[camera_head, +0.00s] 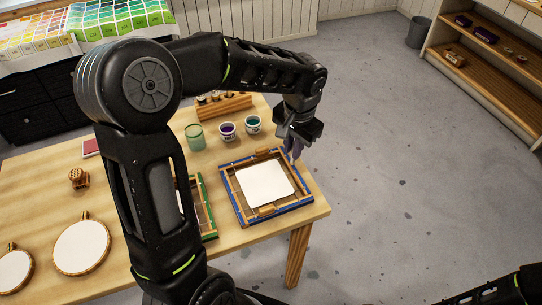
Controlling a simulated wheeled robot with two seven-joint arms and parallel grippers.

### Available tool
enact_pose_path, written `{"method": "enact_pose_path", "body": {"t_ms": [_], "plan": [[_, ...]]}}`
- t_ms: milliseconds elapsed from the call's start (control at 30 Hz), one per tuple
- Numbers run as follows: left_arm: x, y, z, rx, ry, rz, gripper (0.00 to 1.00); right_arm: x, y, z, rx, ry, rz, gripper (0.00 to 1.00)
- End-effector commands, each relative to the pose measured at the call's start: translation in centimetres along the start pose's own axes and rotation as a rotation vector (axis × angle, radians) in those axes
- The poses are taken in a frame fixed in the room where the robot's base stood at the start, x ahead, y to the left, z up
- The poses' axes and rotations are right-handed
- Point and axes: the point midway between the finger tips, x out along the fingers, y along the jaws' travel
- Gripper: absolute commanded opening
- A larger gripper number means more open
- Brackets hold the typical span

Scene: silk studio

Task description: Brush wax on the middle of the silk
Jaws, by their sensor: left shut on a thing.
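The white silk (265,184) lies flat inside a wooden frame with blue edging (238,209), near the table's right end. My left gripper (295,146) is above the far right corner of this frame, pointing down. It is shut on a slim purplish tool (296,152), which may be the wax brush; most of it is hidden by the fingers. I cannot tell whether its tip touches the frame. A second frame with green edging (208,207) lies to the left, partly behind my left arm. My right gripper does not show clearly; only part of an arm is at the lower right.
A pale green jar (195,137), a purple pot (227,131) and a teal pot (253,124) stand behind the frames. A wooden rack (222,107) is behind them. Floor is clear to the right.

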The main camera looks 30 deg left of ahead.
Motion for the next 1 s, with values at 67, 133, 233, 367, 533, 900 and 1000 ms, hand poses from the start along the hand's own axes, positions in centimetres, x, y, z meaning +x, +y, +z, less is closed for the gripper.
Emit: {"method": "enact_pose_path", "body": {"t_ms": [67,133,233,367,533,900,1000], "plan": [[1.2,-1.6,1.9,0.037,-0.023,0.044,0.0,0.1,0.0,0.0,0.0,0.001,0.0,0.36],[1.9,-2.5,3.2,0.076,-0.041,0.077,0.0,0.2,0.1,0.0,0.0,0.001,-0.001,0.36],[2.5,-3.2,4.3,0.114,-0.059,0.107,0.0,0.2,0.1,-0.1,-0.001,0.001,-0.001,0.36],[2.6,-3.3,4.6,0.129,-0.063,0.117,0.0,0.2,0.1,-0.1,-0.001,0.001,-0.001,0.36],[2.5,-3.3,4.6,0.129,-0.063,0.115,0.0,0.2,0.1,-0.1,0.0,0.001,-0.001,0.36],[3.3,-3.2,4.6,0.129,-0.063,0.114,0.0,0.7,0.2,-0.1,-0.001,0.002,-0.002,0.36],[3.8,-3.1,4.7,0.129,-0.064,0.114,0.0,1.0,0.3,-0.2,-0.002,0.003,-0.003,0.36]]}}
